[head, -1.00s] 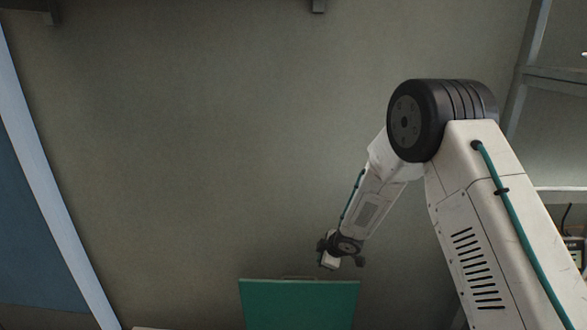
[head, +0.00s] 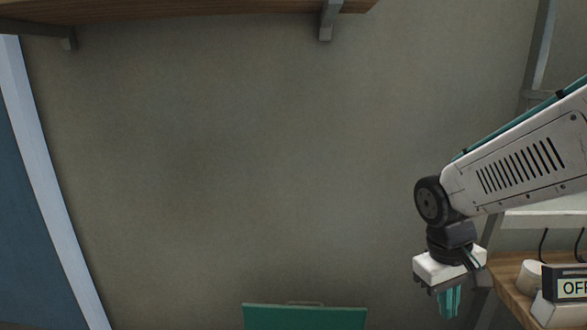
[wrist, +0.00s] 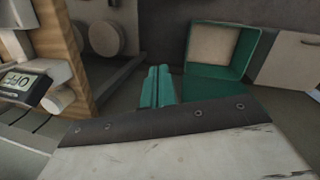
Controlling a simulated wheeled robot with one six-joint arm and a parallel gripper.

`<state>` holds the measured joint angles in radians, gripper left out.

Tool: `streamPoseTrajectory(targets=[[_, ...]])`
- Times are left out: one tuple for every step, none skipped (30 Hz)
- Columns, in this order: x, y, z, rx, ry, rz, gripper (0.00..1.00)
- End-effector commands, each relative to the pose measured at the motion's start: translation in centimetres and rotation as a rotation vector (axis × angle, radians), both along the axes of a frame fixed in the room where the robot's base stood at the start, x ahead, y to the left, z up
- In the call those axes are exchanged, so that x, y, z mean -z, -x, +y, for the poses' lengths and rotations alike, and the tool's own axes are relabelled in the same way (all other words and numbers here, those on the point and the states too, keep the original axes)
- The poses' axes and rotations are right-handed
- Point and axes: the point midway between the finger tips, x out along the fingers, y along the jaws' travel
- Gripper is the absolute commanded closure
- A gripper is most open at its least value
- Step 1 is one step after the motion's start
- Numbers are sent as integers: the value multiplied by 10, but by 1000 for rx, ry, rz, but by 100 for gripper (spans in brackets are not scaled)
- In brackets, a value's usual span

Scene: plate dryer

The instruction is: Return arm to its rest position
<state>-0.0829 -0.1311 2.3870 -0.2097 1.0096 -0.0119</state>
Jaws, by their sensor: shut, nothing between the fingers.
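My gripper (head: 450,302) hangs from my arm at the lower right of the head view, pointing down. Its teal fingers are closed together with nothing between them. In the wrist view the fingers (wrist: 157,86) also show side by side at the middle. My arm reaches in from the right edge of the head view, its upper link sloping down to the wrist.
A green panel (head: 305,317) stands at the bottom of the head view, left of my gripper; a green open box (wrist: 215,50) shows in the wrist view. A device reading "OFF" (head: 573,287) and a wooden surface (head: 508,278) are at right. A wooden shelf (head: 200,8) runs along the top.

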Motion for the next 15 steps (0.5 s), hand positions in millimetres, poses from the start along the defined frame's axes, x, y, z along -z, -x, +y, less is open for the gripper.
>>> streamPoseTrajectory(targets=[[-14,21,0,37,-21,-4,100],[-20,32,1,58,-34,-3,100],[-28,47,3,84,-51,-1,100],[-33,58,4,102,-65,-2,100],[-39,69,5,119,-78,-6,100],[-45,82,7,138,-97,-12,100],[-49,91,8,151,-110,-20,100],[-53,100,9,163,-124,-29,100],[-58,110,11,176,-140,-47,100],[-61,116,11,183,-150,-62,100],[-64,122,12,190,-160,-79,100],[-68,127,12,195,-170,-105,100],[-71,129,12,198,-175,-126,100],[-73,132,12,200,-179,-145,100],[-77,135,11,201,-181,-168,100]])
